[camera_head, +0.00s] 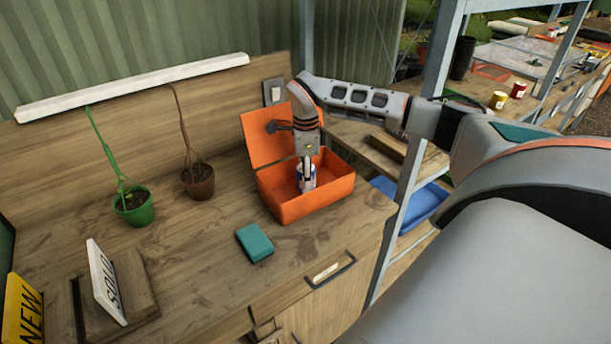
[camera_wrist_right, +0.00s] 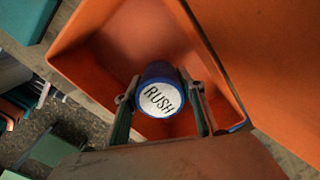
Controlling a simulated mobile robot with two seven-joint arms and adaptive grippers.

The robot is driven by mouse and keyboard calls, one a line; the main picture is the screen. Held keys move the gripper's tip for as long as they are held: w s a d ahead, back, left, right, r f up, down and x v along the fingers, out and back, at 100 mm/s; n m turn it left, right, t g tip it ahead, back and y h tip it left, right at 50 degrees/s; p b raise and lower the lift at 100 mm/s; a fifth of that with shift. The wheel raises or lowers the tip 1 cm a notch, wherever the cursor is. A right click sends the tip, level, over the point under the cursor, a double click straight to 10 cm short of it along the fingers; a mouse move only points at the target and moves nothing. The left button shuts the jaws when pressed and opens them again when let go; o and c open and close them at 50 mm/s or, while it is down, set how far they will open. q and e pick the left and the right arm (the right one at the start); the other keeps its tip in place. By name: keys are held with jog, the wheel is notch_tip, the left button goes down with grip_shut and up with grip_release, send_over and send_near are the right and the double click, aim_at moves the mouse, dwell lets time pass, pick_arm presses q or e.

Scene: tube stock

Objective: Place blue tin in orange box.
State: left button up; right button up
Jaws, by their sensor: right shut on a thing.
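The orange box (camera_head: 308,205) stands open on the wooden bench, its lid (camera_head: 268,138) raised at the back. It fills much of the right wrist view (camera_wrist_right: 90,65). The blue tin (camera_head: 310,185) is inside the box's walls, upright, with a white label. In the right wrist view its pale top reads RUSH and its rim is blue (camera_wrist_right: 160,98). My right gripper (camera_head: 307,172) points down into the box and is shut on the tin, with a finger on each side (camera_wrist_right: 160,108). I cannot tell whether the tin touches the box floor. My left gripper is not in view.
A teal block (camera_head: 255,243) lies in front of the box. A green pot (camera_head: 134,208) and a brown pot (camera_head: 198,182) with plants stand to the left. A SOLD sign (camera_head: 105,283) and a yellow NEW sign (camera_head: 24,310) are front left. A metal post (camera_head: 415,170) rises right of the bench.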

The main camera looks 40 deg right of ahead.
jog(key=shift+f, duration=0.2)
jog(key=o, duration=1.2)
jog(key=shift+r, duration=0.1)
jog(key=shift+r, duration=0.35)
notch_tip(320, 180, up, 11)
jog(key=shift+f, duration=0.1)
jog(key=shift+r, duration=0.8)
